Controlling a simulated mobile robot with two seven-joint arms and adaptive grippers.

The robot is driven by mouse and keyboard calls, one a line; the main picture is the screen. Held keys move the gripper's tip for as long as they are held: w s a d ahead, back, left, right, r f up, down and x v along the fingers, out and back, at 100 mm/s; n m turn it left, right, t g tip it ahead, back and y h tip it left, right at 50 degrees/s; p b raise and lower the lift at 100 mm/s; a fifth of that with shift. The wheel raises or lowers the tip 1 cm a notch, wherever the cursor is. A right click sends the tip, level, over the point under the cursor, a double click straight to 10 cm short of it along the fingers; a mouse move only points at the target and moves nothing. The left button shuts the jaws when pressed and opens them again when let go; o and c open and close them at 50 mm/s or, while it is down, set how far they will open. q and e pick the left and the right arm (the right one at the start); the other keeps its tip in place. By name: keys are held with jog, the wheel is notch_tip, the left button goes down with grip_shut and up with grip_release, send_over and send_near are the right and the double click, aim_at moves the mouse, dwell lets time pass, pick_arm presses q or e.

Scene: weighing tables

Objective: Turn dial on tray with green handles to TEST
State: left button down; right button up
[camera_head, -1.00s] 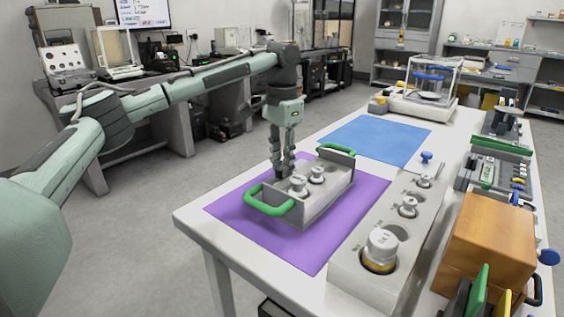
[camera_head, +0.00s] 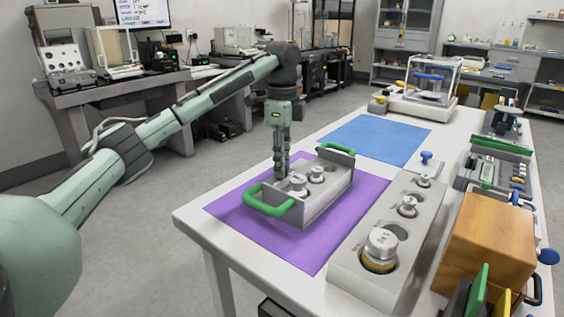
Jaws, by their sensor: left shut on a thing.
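The grey metal tray with green handles (camera_head: 318,205) lies on a purple mat (camera_head: 252,233) on the white table. Its green handles stand at its near-left and far-right ends. Weights with knobs stand in it. My left gripper (camera_head: 281,174) points straight down at the tray's left long side, behind the near weight. It is shut on the dial there. The fingers and the tray hide the dial, so its marking cannot be read. My right gripper is not in view.
A grey block with several weights (camera_head: 345,268) stands right of the mat. A wooden box (camera_head: 490,240) is at the right edge. A blue mat (camera_head: 372,139) lies bare behind the tray. A balance with a glass case (camera_head: 425,95) stands at the far end.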

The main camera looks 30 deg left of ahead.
pick_arm(q)
jog(key=m, duration=0.5)
jog(key=shift+m, duration=0.3)
jog(key=m, duration=0.5)
jog(key=shift+s, duration=0.1)
dwell(0.3)
jog(key=c, duration=1.5)
grip_release()
jog(key=shift+c, duration=0.2)
notch_tip(320, 180, up, 12)
